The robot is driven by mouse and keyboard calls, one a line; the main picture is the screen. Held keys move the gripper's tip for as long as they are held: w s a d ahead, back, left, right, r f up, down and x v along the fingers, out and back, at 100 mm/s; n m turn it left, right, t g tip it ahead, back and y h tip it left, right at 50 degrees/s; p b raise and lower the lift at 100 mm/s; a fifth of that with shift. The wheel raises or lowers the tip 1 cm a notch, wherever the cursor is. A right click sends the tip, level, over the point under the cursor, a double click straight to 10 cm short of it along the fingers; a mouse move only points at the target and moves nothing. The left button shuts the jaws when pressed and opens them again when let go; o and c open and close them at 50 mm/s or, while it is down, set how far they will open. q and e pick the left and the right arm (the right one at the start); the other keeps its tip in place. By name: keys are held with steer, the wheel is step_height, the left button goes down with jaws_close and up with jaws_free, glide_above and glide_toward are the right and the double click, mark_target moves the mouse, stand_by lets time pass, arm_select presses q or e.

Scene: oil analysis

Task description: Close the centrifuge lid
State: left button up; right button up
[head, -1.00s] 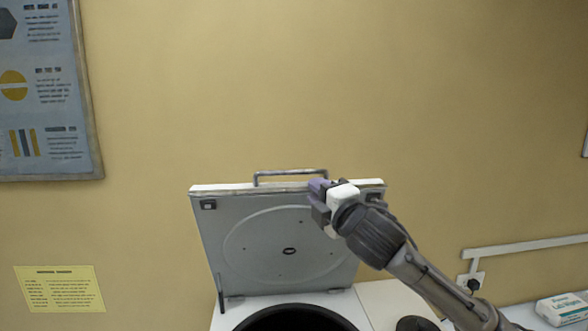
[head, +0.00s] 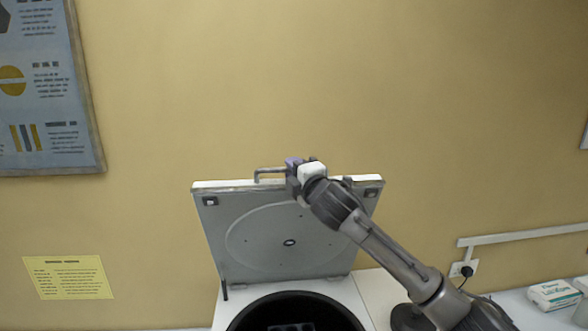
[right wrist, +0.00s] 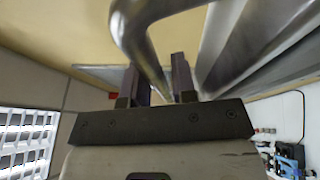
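The centrifuge lid (head: 255,256) stands raised and leaning back in the head view, its round inner face toward me. Its metal handle (head: 268,171) is on the top edge. The dark round opening of the centrifuge (head: 245,312) shows below it. My right gripper (head: 292,166) is at the handle, over the lid's top edge. In the right wrist view the handle (right wrist: 138,38) runs down between the two fingers of my right gripper (right wrist: 160,82). My left gripper is out of view.
A wall is close behind the lid. A poster (head: 45,90) and a yellow notice (head: 68,277) hang at the left. A socket with a plug (head: 463,269) and a small white-green box (head: 553,294) are at the right. The air above the lid is clear.

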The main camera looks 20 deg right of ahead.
steer(key=shift+c, duration=0.3)
jaws_close()
steer(key=shift+s+a+f+b, duration=0.15)
steer(key=shift+s+f+b, duration=0.15)
steer(key=shift+b, duration=0.2)
steer(key=s+a+f+n+t+b, duration=0.1)
steer(key=s+a+f+b, duration=0.3)
steer(key=s+f+b, duration=0.5)
steer(key=s+a+f+n+t+y+b, duration=0.1)
steer(key=s+a+f+b, duration=0.3)
steer(key=s+f+b, duration=0.5)
steer(key=s+t+b, duration=0.1)
steer(key=s+b, duration=0.2)
steer(key=s, duration=0.2)
steer(key=shift+s+t+y+b, duration=0.3)
steer(key=shift+s+t+b, duration=0.1)
steer(key=shift+f, duration=0.1)
